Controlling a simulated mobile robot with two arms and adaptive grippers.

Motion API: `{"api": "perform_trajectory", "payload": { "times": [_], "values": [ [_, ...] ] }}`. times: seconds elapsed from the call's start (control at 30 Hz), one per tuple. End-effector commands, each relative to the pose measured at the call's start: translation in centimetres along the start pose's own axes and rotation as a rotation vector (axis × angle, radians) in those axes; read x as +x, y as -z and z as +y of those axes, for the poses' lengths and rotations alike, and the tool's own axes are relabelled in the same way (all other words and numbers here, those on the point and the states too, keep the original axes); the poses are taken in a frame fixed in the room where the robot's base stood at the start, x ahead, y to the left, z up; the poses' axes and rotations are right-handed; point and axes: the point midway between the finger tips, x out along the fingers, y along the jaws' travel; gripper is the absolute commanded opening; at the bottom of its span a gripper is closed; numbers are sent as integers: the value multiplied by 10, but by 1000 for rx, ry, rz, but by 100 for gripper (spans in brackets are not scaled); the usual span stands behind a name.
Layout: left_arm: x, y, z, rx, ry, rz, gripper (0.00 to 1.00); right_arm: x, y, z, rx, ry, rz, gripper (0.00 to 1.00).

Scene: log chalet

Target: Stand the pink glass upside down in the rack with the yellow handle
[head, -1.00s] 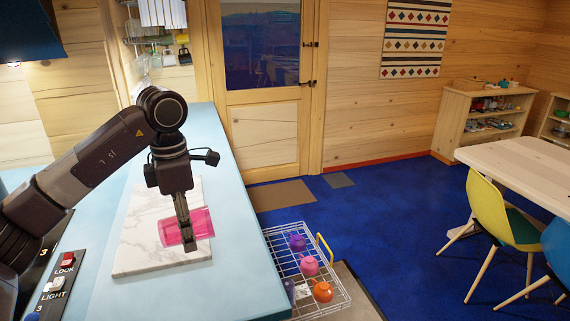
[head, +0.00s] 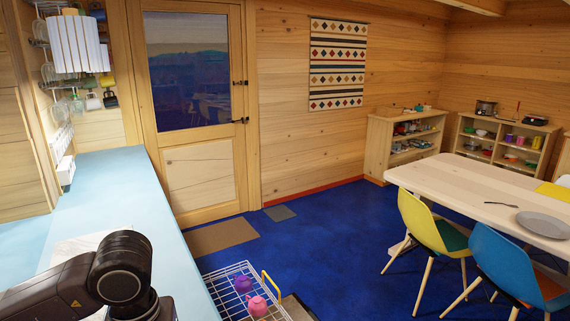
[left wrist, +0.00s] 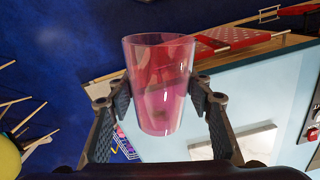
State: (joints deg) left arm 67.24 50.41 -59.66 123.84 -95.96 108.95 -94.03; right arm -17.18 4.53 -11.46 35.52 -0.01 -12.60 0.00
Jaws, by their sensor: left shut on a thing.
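The pink glass (left wrist: 160,88) is see-through and sits between the two fingers of my left gripper (left wrist: 158,92) in the left wrist view. The gripper is shut on its sides. The glass's wider, open end points to the top of that picture. In the head view only part of my left arm shows at the bottom left; its gripper and the glass are out of the picture. The wire rack with the yellow handle (head: 270,286) stands at the bottom middle, beside the counter, partly cut off.
A purple cup (head: 242,284) and a pink cup (head: 257,306) are in the rack. The light-blue counter (head: 115,190) runs along the left, with a marble board (head: 75,248) on it. Yellow (head: 432,222) and blue (head: 515,268) chairs stand by the table at right.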

Motion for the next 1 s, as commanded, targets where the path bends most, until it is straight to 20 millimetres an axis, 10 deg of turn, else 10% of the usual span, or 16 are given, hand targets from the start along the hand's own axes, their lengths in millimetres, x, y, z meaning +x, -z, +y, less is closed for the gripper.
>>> {"api": "perform_trajectory", "payload": {
  "times": [0.57,1.0],
  "values": [
    [9,-27,6,278,-14,-4,13,0,0,0,0,0,-1,40],
    [-25,56,-17,-567,10,14,13,0,-1,1,0,-1,-1,40]
  ]
}}
